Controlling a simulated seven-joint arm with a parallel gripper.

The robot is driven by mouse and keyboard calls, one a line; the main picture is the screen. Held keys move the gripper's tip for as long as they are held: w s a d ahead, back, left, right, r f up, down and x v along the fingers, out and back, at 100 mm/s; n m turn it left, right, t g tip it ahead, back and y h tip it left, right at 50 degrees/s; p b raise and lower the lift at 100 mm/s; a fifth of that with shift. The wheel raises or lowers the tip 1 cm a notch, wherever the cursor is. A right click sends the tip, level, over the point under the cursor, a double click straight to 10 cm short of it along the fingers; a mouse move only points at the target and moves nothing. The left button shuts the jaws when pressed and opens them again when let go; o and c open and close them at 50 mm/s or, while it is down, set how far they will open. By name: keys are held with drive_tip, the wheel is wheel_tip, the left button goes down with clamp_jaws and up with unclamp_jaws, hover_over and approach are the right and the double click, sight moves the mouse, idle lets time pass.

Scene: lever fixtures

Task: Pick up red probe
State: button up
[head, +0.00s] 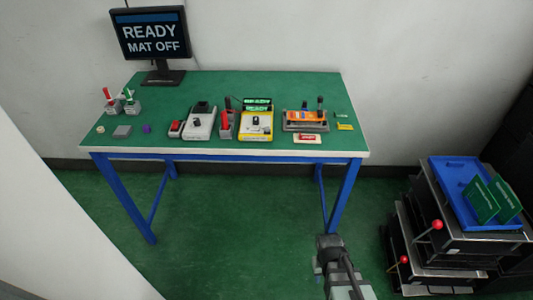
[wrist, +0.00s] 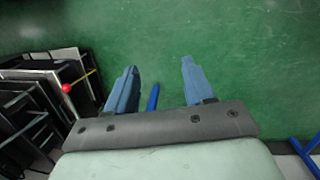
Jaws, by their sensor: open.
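The red probe (head: 226,121) stands upright in a grey holder on the green table, just left of the yellow meter (head: 256,124) in the head view. A dark probe seems to stand beside it, too small to make out fully. My gripper (wrist: 159,70) is open and empty, with its two blue fingers apart over the green floor in the wrist view. In the head view my arm is at the bottom, in front of the table and well away from the probe. The probe is not in the wrist view.
The table (head: 215,88) also holds a grey device (head: 200,122), an orange board in a fixture (head: 305,118), red- and green-handled tools at left, and a monitor (head: 150,38). A rack with a blue tray (head: 455,185) and red-knobbed levers stands at right. Floor before the table is clear.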

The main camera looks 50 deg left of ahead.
drive_tip(key=w+a+r+n+t+y, duration=0.1)
drive_tip(key=w+a+r+t+y, duration=0.1)
drive_tip(key=a+r, duration=0.7)
drive_tip(key=w+a+r+n+t+y, duration=0.1)
drive_tip(key=a+r+t+y, duration=0.3)
drive_tip(key=a+r, duration=0.5)
drive_tip(key=w+a+r+n+t+y, duration=0.2)
drive_tip(key=a+r, duration=0.8)
drive_tip(key=a, duration=0.5)
drive_tip(key=shift+w+a+t+y, duration=0.25)
drive_tip(key=shift+w+t+y, duration=0.55)
drive_tip(key=shift+w+y, duration=0.25)
drive_tip(key=n+g+y, duration=0.1)
drive_tip(key=g+y, duration=0.4)
drive_tip(key=y, duration=0.4)
approach(225, 117)
drive_tip(key=x, duration=1.1)
drive_tip(key=shift+a, duration=0.1)
clamp_jaws()
